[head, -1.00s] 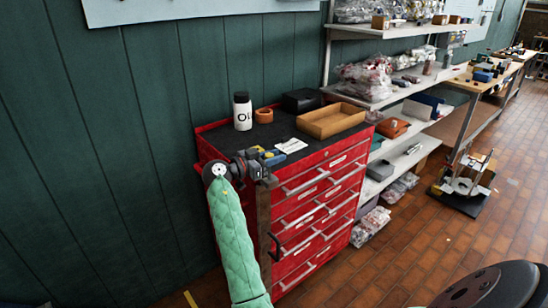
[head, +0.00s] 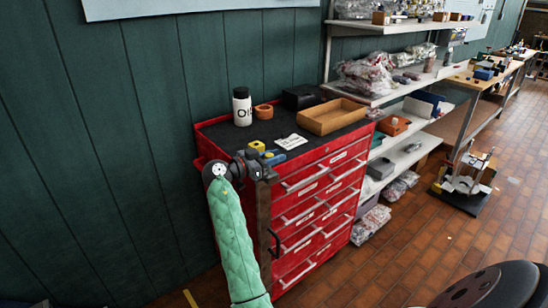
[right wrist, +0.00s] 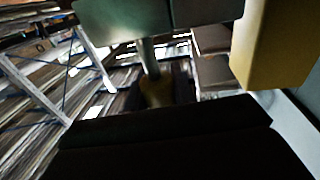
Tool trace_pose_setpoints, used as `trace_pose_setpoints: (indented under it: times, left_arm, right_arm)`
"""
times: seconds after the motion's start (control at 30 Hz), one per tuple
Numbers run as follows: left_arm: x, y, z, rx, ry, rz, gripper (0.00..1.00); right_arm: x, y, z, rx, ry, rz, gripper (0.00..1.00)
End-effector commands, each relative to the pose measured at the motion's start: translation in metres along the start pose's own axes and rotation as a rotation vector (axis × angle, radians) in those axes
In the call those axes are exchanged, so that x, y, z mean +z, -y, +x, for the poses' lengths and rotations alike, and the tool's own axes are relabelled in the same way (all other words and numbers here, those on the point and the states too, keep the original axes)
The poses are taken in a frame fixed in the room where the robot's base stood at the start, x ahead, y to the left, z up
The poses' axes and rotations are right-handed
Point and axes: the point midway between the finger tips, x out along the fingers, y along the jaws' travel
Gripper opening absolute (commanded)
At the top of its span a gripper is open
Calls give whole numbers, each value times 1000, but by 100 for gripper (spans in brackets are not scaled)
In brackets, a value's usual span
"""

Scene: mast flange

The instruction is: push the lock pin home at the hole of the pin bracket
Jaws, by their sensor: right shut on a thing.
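My right gripper (head: 262,166) is at the end of the green-sleeved arm, at the top of a dark upright post (head: 264,215) beside the red cabinet. In the right wrist view a short metal rod, seemingly the lock pin (right wrist: 149,57), runs between a grey-green block (right wrist: 155,15), perhaps the pin bracket, and the dark gripper parts below. The jaws are shut on it; its held end is in shadow. A yellow block (right wrist: 275,45) is close on the right. The hole is not visible, so I cannot tell how deep the pin sits. My left gripper is out of view.
The red drawer cabinet (head: 315,185) carries a white bottle (head: 242,108), an orange ring (head: 263,111), a black box (head: 302,97) and a wooden tray (head: 331,116). Blue and yellow items lie near the gripper.

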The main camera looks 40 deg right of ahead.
Motion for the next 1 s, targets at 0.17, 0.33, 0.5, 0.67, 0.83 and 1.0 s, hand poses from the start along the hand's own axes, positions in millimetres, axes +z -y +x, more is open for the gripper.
trace_pose_setpoints:
  times: [0.17, 0.33, 0.5, 0.67, 0.83, 1.0]
  left_arm:
    - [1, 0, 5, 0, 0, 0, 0]
    - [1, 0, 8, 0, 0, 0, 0]
    - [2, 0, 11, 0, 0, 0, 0]
    - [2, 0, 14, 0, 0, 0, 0]
    - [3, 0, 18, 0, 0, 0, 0]
    - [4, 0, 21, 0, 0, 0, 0]
  right_arm:
    - [5, 0, 0, 0, 0, 0, 1]
    - [8, 0, 0, 0, 0, 0, 1]
    - [11, 0, 0, 0, 0, 0, 1]
    - [14, 0, 0, 0, 0, 0, 1]
    - [18, 0, 0, 0, 0, 0, 1]
    - [21, 0, 0, 0, 0, 0, 1]
